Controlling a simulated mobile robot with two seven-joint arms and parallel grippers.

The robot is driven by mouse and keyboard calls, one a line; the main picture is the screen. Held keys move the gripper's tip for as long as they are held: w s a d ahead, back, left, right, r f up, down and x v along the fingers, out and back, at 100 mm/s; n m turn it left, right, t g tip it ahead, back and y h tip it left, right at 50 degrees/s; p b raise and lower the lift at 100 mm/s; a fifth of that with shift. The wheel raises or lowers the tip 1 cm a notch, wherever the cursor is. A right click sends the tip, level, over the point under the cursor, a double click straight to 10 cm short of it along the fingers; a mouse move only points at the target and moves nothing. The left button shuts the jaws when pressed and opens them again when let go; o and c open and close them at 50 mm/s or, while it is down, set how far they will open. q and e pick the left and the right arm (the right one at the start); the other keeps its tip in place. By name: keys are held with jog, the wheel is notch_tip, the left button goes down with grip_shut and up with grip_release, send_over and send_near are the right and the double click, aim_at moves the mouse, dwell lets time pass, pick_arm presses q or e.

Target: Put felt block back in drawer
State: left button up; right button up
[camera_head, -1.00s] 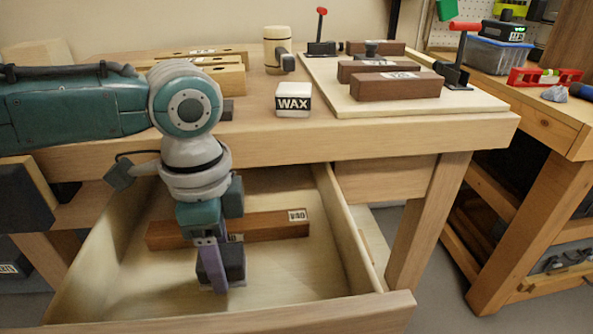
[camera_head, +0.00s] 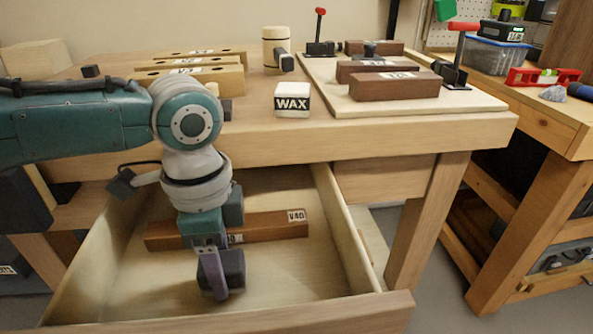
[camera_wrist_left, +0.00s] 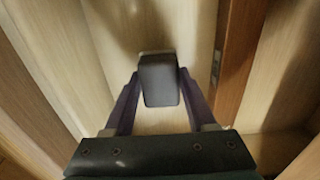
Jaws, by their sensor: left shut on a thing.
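The dark grey felt block (camera_head: 234,267) is between the fingers of my left gripper (camera_head: 217,281), which is shut on it. In the left wrist view the block (camera_wrist_left: 159,82) shows between the two purple fingers (camera_wrist_left: 158,95). The block is inside the outline of the open drawer (camera_head: 345,245), toward its front. I cannot tell whether it touches the drawer floor. My right gripper is not in view.
A long red-brown wooden bar (camera_head: 275,226) with white labels lies across the drawer behind my gripper. The wax block (camera_head: 292,100) stands on the bench top above. The drawer floor right of the gripper is clear.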

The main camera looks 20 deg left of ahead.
pick_arm(q)
jog(key=shift+f, duration=0.75)
dwell(0.8)
jog(key=o, duration=1.5)
jog(key=shift+o, duration=0.2)
notch_tip(320, 180, up, 7)
jog(key=p, duration=0.7)
jog(key=shift+p, duration=0.35)
jog(key=shift+r, duration=0.1)
